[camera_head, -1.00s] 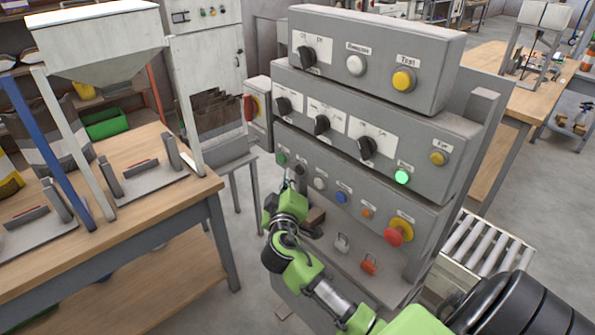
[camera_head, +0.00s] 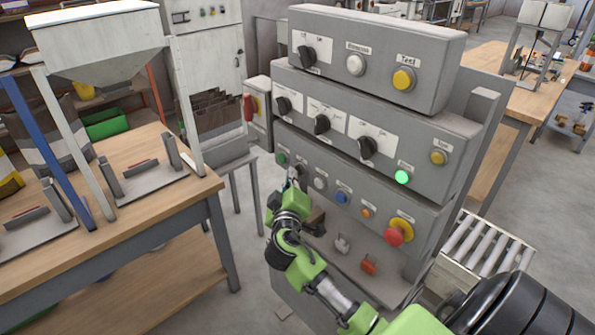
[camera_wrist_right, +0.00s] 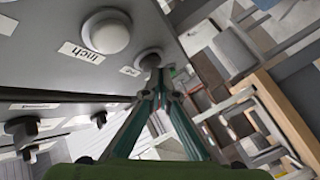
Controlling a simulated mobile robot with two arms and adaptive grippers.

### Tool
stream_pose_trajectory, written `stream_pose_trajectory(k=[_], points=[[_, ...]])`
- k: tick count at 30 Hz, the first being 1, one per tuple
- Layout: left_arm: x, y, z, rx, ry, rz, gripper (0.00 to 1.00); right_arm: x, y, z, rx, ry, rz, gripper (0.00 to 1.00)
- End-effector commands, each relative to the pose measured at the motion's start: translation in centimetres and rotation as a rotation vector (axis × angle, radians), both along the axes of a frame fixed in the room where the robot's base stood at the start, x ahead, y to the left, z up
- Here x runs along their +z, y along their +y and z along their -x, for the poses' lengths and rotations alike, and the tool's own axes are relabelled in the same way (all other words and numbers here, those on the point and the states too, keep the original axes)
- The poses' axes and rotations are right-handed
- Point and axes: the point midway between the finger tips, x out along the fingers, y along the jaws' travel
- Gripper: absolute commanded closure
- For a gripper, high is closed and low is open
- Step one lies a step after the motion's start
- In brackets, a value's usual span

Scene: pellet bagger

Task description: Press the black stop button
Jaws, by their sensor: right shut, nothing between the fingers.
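The black stop button (camera_head: 300,170) is in the lowest button row of the grey control panel, between a green button (camera_head: 282,158) and a white button (camera_head: 320,183). In the right wrist view a round button (camera_wrist_right: 150,56) sits right at my fingertips, beside the larger white button labelled Inch (camera_wrist_right: 107,33). My right gripper (camera_wrist_right: 156,76) is shut and empty, its tips close together at that button's lower edge. Whether they touch it I cannot tell. In the head view my right gripper (camera_head: 296,187) is just below the black button and partly hides its surroundings. My left gripper is not in view.
A blue button (camera_head: 341,197), an orange one (camera_head: 366,213) and a red emergency knob (camera_head: 398,232) continue the row to the right. A wooden workbench (camera_head: 150,220) stands to the left, with a floor gap between.

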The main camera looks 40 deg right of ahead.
Motion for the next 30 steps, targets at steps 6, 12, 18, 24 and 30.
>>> stream_pose_trajectory(k=[6,12,18,24,30], points=[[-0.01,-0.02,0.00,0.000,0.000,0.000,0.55,-0.01,-0.13,-0.01,0.000,0.000,0.000,1.00],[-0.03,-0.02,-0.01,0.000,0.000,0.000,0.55,-0.02,-0.36,-0.04,0.000,0.000,0.000,1.00],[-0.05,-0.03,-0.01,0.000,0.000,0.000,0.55,-0.02,-0.60,-0.06,0.001,0.001,0.000,1.00],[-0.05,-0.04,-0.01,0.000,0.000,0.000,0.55,-0.02,-0.72,-0.07,0.000,0.001,0.001,1.00],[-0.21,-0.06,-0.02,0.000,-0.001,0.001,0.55,-0.06,-0.23,-0.01,0.000,0.000,0.000,1.00]])
